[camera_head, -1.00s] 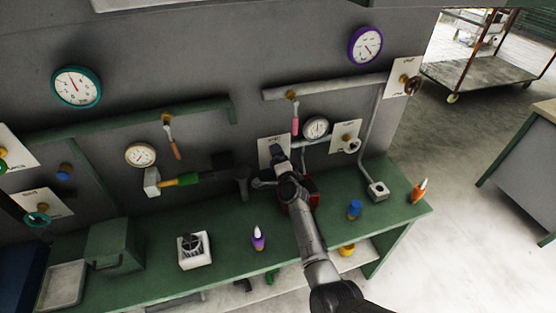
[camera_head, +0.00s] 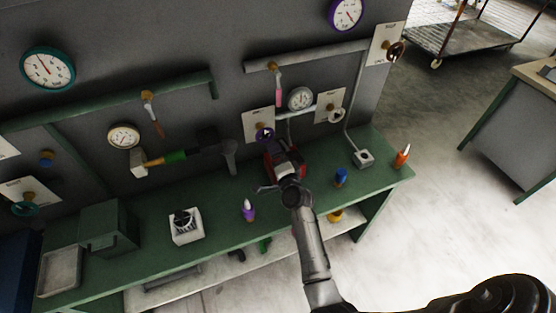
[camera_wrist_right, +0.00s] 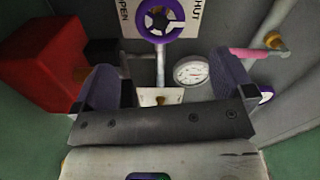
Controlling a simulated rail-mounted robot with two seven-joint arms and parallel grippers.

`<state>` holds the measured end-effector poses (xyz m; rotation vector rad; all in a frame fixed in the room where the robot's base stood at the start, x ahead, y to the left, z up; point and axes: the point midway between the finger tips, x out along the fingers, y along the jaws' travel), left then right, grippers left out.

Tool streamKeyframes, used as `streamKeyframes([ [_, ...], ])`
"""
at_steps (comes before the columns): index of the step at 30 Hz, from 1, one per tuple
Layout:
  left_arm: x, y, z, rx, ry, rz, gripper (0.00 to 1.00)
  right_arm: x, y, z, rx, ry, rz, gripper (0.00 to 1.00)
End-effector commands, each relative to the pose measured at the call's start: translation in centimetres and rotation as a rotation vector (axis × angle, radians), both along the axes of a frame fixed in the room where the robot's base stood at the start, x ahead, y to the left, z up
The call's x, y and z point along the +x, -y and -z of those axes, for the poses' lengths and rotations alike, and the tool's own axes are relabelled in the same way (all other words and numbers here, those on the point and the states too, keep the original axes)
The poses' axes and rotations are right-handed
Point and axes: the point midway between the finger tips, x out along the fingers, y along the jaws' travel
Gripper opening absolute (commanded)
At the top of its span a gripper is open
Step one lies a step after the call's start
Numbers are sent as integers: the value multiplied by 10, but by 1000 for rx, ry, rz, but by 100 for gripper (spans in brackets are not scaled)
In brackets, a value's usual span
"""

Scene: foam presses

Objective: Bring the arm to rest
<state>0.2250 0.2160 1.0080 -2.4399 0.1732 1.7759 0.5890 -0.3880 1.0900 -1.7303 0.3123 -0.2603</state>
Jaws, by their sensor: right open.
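My right arm reaches up from the bottom of the head view, with its gripper (camera_head: 276,187) over the bench in front of a red box (camera_head: 283,160). In the right wrist view the gripper (camera_wrist_right: 166,82) is open, its two fingers wide apart with nothing between them. A purple valve wheel (camera_wrist_right: 157,20) on a white plate marked "SHUT" lies ahead, apart from the fingers. It also shows in the head view (camera_head: 265,134). My left gripper does not show.
A hammer (camera_head: 229,157) and a gauge (camera_head: 300,98) are near the wall. Open floor (camera_head: 440,200) lies to the right.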

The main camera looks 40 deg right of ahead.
Motion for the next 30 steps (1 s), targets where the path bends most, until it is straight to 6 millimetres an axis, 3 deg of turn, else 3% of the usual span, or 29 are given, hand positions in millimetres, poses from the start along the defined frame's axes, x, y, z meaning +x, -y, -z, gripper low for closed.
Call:
streamKeyframes([
  [7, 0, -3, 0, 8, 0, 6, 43, -11, -4, 0, 1, 0, 0, 100],
  [25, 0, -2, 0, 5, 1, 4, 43, -12, -5, 0, -6, -5, -5, 100],
  [30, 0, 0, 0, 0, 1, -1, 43, -30, -22, 8, -150, -127, -119, 100],
])
